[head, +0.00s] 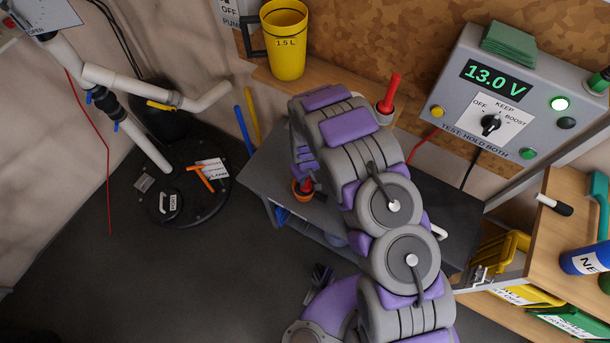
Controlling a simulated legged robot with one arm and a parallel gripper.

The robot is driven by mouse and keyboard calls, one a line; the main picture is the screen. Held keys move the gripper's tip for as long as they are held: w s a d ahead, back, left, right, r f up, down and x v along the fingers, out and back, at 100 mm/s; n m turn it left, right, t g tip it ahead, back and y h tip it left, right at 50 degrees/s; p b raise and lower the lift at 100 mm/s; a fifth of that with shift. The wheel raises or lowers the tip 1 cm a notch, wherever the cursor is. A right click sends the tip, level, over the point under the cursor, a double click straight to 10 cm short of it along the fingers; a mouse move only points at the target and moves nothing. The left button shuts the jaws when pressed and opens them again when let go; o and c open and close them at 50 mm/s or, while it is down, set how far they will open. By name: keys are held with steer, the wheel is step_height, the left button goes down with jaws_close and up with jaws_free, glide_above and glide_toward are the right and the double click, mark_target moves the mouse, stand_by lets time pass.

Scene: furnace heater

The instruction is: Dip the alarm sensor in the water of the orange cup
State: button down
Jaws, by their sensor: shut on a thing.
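The orange cup (301,196) stands on the dark grey bench (262,163), small and partly behind my arm. My gripper (306,177) points down right over the cup, and its fingers are largely hidden by my arm. It is shut on a small red piece, seemingly the alarm sensor (306,185), which shows at the cup's mouth. Its lower end is hidden, and I cannot see the water or tell whether the sensor touches it.
A yellow 1.5 L jug (284,40) and a red-handled upright object (389,93) stand on the back shelf. A grey control box (510,90) reads 13.0 V. A black round lid (182,187) with pipes is at left. A wooden shelf (560,225) with bottles is at right.

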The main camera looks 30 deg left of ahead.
steer(key=shift+a+f, duration=0.75)
steer(key=shift+f, duration=0.35)
steer(key=shift+d+f, duration=0.4)
steer(key=shift+d, duration=0.15)
steer(key=shift+a+f+b, duration=0.4)
steer(key=shift+a+f, duration=0.1)
steer(key=shift+f, duration=0.25)
steer(key=shift+d, duration=0.15)
steer(key=shift+d+r, duration=0.15)
steer(key=shift+d, duration=0.1)
steer(key=shift+a, duration=0.3)
steer(key=shift+d, duration=0.2)
